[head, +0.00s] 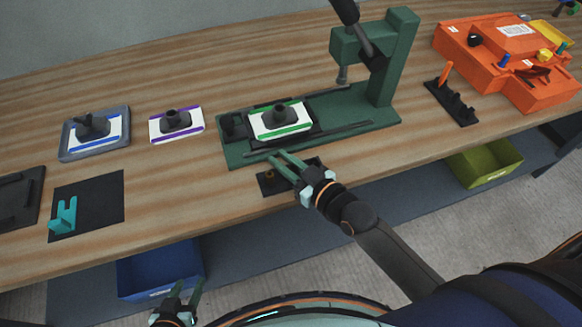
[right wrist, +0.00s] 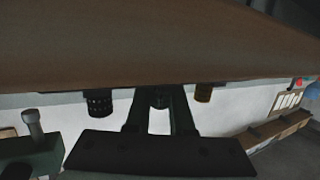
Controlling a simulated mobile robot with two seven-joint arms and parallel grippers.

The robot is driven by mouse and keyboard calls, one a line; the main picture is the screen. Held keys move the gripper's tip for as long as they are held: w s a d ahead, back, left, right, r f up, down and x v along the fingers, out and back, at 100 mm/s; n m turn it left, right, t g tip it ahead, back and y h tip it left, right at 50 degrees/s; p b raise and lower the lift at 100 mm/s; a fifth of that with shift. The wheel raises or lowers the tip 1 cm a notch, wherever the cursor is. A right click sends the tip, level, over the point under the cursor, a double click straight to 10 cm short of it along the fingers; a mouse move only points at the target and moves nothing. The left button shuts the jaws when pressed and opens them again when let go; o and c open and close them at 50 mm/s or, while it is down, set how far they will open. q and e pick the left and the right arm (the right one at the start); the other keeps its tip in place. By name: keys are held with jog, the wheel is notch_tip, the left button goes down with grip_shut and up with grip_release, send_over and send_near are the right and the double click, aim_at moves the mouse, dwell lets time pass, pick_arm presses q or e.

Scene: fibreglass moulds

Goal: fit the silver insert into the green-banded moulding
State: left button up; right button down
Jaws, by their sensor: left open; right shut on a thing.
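The green-banded moulding (head: 295,122), white with a dark round boss on top, lies in a black fixture on the green press base. My right gripper (head: 280,157) is in front of it, over a small dark holder (head: 267,185) near the table's front edge. In the right wrist view its fingers (right wrist: 159,103) are shut on a small grey cylinder, apparently the silver insert (right wrist: 159,101), mostly hidden between them. A dark knurled insert (right wrist: 99,103) and a brass insert (right wrist: 203,93) stand on either side. My left gripper (head: 184,294) is open and empty, low before the table.
A purple-banded moulding (head: 190,129) and a blue-banded moulding (head: 109,134) in a grey tray (head: 66,149) lie to the left. A teal part (head: 65,212) sits on a dark mat (head: 105,195). Orange fixtures (head: 480,67) stand at right.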

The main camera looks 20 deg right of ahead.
jog(key=shift+r, duration=0.1)
jog(key=shift+r, duration=0.65)
jog(key=s+r, duration=0.1)
jog(key=r, duration=0.1)
jog(key=s+d+r+p, duration=0.1)
jog(key=r, duration=0.1)
jog(key=s+d+r, duration=0.1)
jog(key=r, duration=0.1)
jog(key=shift+s+r+p, duration=0.2)
jog(key=shift+r+p, duration=0.05)
jog(key=shift+p, duration=0.05)
jog(key=s+d+r+p, duration=0.1)
jog(key=s+d+r, duration=0.4)
jog(key=s, duration=0.3)
jog(key=shift+s+d, duration=0.15)
jog(key=shift+d, duration=0.15)
jog(key=w+d+r+m+t+h, duration=0.1)
jog(key=w+r+m+h, duration=0.2)
jog(key=w+m+h, duration=0.2)
jog(key=w+h, duration=0.1)
jog(key=w, duration=0.2)
jog(key=shift+w+d+r+h, duration=0.15)
jog(key=shift+r+h, duration=0.15)
